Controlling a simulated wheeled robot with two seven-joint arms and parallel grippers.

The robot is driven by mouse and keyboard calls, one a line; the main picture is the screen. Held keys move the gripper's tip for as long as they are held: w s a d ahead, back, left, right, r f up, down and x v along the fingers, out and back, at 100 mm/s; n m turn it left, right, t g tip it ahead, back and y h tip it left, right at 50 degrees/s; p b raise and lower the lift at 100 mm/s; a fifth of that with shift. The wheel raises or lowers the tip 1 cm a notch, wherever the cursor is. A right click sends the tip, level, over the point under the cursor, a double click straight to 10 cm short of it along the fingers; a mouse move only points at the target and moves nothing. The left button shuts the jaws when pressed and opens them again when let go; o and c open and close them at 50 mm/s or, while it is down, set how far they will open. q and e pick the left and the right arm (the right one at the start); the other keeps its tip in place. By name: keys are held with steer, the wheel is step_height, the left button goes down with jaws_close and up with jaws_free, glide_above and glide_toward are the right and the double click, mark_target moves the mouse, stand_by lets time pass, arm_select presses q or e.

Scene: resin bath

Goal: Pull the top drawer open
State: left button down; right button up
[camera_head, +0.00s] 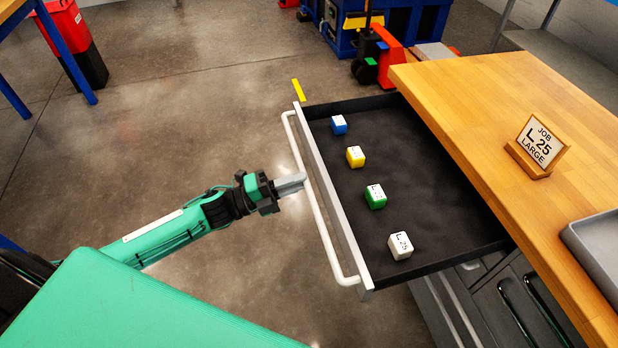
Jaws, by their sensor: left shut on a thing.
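The top drawer (420,242) stands pulled well out from under the wooden worktop, and its dark inside shows. A white bar handle (328,235) runs along the drawer's front. My left gripper (303,181) is shut on the handle near its middle, coming in from the left. The fingertips are small here and partly merge with the bar. My right gripper is not in view.
The drawer holds a blue block (339,125), a yellow block (355,157), a green block (376,196) and a white block (400,246) marked L 25. A job sign (538,148) and grey tray (597,245) stand on the worktop (480,130).

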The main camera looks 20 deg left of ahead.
arm_select(q)
steer(key=shift+s+a, duration=0.1)
steer(key=shift+a, duration=0.05)
steer(key=c, duration=1.4)
jaws_free()
steer(key=shift+a, duration=0.1)
steer(key=v, duration=1.3)
steer(key=shift+s+a, duration=0.2)
steer(key=shift+f, duration=0.15)
